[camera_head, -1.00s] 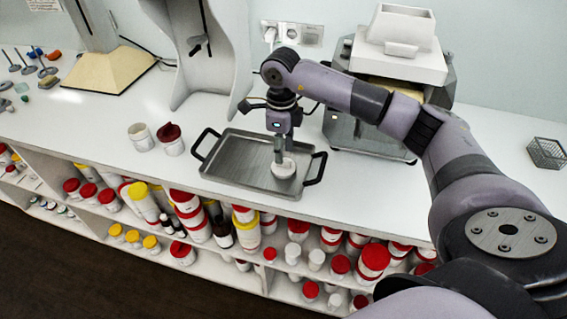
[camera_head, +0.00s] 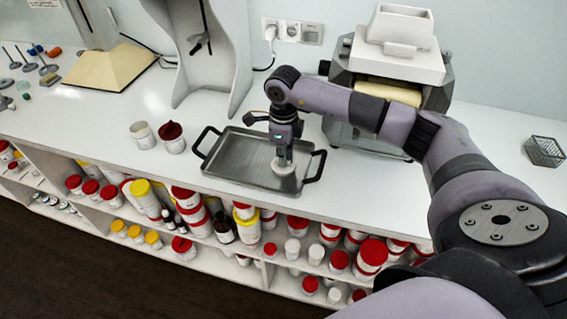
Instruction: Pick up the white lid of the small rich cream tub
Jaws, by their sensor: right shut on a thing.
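My right gripper (camera_head: 284,162) points down over the right part of a grey metal tray (camera_head: 230,158) on the counter. It is shut on a small white round thing (camera_head: 283,169), which looks like the white lid of the small tub. The fingers cover part of it. I cannot tell whether a tub is under the lid, or whether it touches the tray. My left gripper is out of view.
A white open-looking tub (camera_head: 142,135) and a tub with a dark red top (camera_head: 171,138) stand left of the tray. A grey and white machine (camera_head: 393,75) stands behind my right arm. Shelves below hold several tubs. The counter's right side is mostly clear.

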